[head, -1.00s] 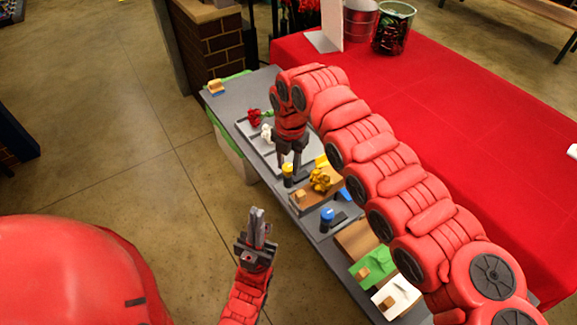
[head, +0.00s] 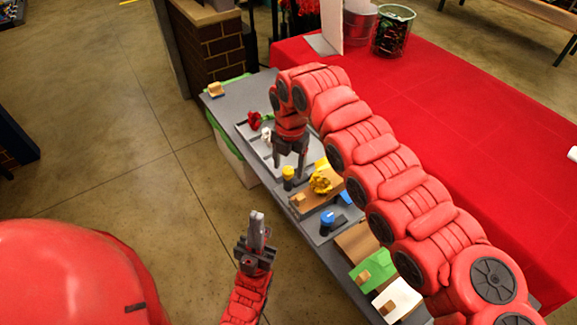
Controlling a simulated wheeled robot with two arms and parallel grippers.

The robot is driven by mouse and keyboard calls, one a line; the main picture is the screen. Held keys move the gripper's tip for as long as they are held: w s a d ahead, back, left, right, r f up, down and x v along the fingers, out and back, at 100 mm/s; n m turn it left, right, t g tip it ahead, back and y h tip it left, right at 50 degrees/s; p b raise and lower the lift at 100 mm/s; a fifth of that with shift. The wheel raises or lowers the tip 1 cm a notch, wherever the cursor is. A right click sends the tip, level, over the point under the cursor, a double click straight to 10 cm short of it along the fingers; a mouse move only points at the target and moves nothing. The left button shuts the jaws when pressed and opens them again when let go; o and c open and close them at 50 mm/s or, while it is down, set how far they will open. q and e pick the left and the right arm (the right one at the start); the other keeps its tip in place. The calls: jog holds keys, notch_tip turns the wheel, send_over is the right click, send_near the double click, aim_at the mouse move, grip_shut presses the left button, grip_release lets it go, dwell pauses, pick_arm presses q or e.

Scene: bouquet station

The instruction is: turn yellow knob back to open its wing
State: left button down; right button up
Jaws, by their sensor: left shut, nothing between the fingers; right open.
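The yellow knob (head: 288,172) stands upright on a dark base near the front edge of the grey station table, in the head view. A yellow wing piece (head: 322,163) shows in part just behind it, partly hidden by my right gripper. My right gripper (head: 288,172) points down right at the knob, its open fingers above and beside it; whether they touch it I cannot tell. My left gripper (head: 257,222) is shut and empty, held upright in front of the table, apart from everything.
A blue knob (head: 328,215) stands nearer. Red (head: 254,119) and white flowers (head: 266,133) lie in a grey tray behind. Green (head: 376,267) and white cards (head: 401,297) lie at the near end.

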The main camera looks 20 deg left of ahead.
notch_tip(320, 180, up, 10)
jog(key=b, duration=0.2)
notch_tip(320, 180, up, 6)
jog(key=p, duration=0.3)
send_over(290, 170)
jog(key=shift+s+d+r+p, duration=0.1)
jog(key=shift+r+p, duration=0.3)
jog(key=shift+p, duration=0.2)
